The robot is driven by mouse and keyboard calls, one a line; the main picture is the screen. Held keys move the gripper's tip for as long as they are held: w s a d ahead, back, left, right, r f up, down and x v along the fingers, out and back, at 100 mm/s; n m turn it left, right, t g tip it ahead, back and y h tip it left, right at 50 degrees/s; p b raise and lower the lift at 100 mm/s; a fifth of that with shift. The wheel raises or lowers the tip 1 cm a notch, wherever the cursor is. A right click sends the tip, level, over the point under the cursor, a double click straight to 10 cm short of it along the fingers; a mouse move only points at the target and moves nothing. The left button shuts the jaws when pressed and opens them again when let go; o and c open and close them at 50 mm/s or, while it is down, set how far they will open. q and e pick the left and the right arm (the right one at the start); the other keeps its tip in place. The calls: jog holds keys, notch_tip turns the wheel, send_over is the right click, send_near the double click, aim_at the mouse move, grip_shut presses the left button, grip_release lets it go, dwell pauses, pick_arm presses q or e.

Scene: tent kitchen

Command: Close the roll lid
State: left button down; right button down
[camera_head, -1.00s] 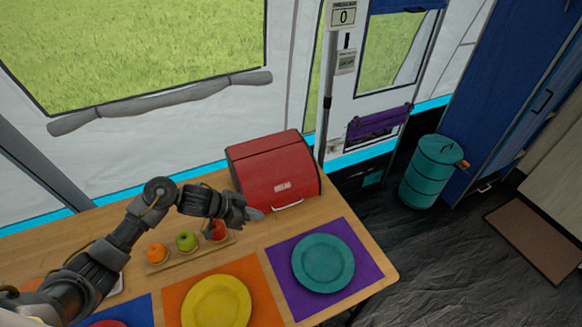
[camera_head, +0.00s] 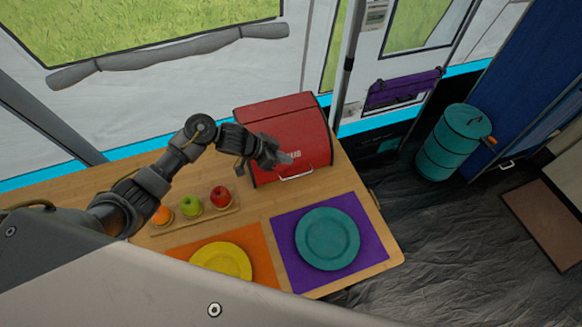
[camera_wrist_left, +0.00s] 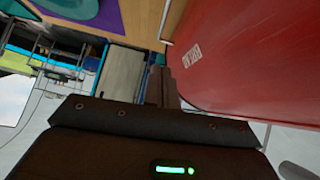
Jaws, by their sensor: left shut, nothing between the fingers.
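The red bread box (camera_head: 268,117) with its roll lid stands at the back of the wooden table. The lid's curved front looks drawn down, with the pale handle (camera_head: 296,177) low at the front edge. My left gripper (camera_head: 284,158) is shut and empty, in front of the lid's left part and a little above the handle. I cannot tell whether it touches the lid. In the left wrist view the red lid (camera_wrist_left: 245,60) fills the upper right, close beside my dark fingers (camera_wrist_left: 165,88). My right gripper is not in view.
A wooden tray (camera_head: 178,224) with an orange, a green apple and a red apple lies left of the box. A yellow plate (camera_head: 222,262) and a teal plate (camera_head: 327,238) lie in front on mats. A teal bin (camera_head: 452,143) stands right of the table.

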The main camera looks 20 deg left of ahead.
pick_arm(q)
jog(key=f, duration=0.1)
jog(key=d+f, duration=0.1)
jog(key=f, duration=0.1)
jog(key=d+f, duration=0.1)
jog(key=f, duration=0.1)
jog(key=shift+w+d+f, duration=0.1)
jog(key=shift+w+f, duration=0.15)
jog(key=shift+w, duration=0.05)
jog(key=shift+f, duration=0.35)
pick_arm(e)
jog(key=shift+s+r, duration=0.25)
